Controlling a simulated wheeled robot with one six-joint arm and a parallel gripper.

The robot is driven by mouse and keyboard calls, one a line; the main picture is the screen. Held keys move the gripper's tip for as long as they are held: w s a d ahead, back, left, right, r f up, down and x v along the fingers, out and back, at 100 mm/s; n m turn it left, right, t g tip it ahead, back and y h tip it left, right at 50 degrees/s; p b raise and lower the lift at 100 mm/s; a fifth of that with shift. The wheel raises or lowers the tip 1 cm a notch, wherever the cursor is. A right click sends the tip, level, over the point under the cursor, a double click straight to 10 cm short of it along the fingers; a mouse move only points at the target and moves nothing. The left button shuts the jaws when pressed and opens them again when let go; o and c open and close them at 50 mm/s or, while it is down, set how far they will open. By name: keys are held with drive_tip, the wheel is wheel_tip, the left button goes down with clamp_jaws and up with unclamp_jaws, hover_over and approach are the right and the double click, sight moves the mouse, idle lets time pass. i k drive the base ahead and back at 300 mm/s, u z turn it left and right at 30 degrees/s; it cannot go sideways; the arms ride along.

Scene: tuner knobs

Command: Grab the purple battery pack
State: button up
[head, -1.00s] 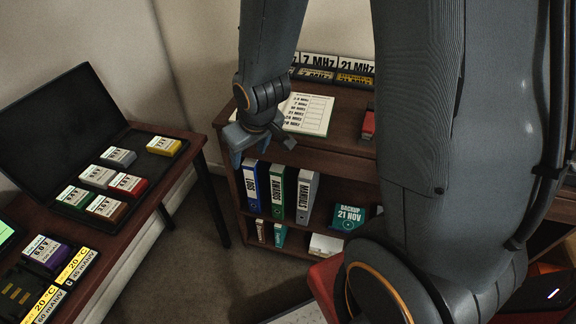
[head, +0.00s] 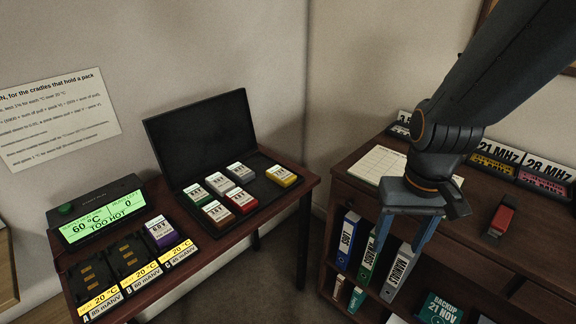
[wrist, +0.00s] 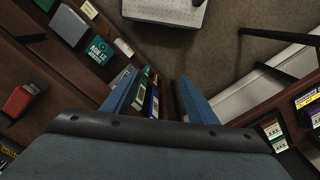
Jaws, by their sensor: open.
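The purple battery pack (head: 163,233) has a white-labelled top and sits in the right-hand cradle of the charger on the desk at the left of the head view. My gripper (head: 405,249) is open and empty, pointing down in front of the bookcase, well to the right of the pack. Its two blue fingers also show in the wrist view (wrist: 160,98), with binders beyond them.
A black case (head: 262,187) on the desk holds several other packs, among them a yellow one (head: 282,176). A green display (head: 95,222) reads 60 °C, TOO HOT. Two cradles left of the pack are empty. The bookcase (head: 345,192) holds binders (head: 371,247). Floor shows between desk and bookcase.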

sight(160, 229)
drive_tip(key=u, duration=1.7)
drive_tip(key=i, duration=0.4)
drive_tip(key=z, duration=0.05)
